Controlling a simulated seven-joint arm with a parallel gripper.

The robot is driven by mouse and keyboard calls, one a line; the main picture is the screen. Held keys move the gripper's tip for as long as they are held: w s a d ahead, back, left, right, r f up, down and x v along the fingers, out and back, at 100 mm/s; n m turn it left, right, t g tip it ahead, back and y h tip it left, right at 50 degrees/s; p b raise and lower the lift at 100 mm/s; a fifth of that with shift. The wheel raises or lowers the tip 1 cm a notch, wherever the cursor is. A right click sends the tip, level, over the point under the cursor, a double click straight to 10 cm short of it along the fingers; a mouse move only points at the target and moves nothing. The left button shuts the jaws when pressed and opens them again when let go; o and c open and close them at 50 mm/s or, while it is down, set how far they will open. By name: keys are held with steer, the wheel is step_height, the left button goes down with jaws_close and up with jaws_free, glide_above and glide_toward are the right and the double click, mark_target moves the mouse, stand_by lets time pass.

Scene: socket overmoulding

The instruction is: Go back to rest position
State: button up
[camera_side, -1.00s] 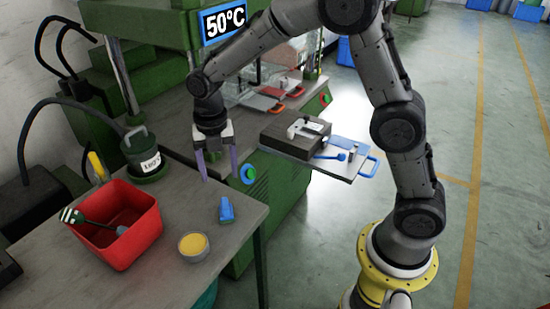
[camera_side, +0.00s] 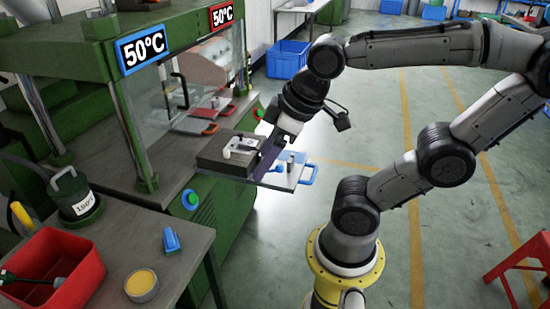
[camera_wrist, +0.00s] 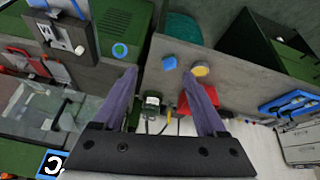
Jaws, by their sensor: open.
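My gripper (camera_side: 268,158) hangs from the raised arm at the right of the press, with its purple fingers pointing down. In the side view the fingers overlap the blue-handled tray (camera_side: 302,179), and I see no contact. In the wrist view the two fingers (camera_wrist: 160,78) are spread apart with nothing held between them. The dark mould block (camera_side: 222,160) with a white piece on top sits on the tray. It shows at the upper left of the wrist view (camera_wrist: 80,38).
The green press (camera_side: 130,110) with 50°C displays stands at left, a red-handled tray (camera_side: 195,126) inside it. The front table holds a red bin (camera_side: 75,245), a yellow-filled tin (camera_side: 141,284), a blue object (camera_side: 171,241) and a green can (camera_side: 73,197). Floor right of the tray is open.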

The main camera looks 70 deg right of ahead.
steer(key=shift+s+d+f+m, duration=0.1)
steer(key=shift+s+f+m, duration=0.15)
steer(key=shift+s+m, duration=0.7)
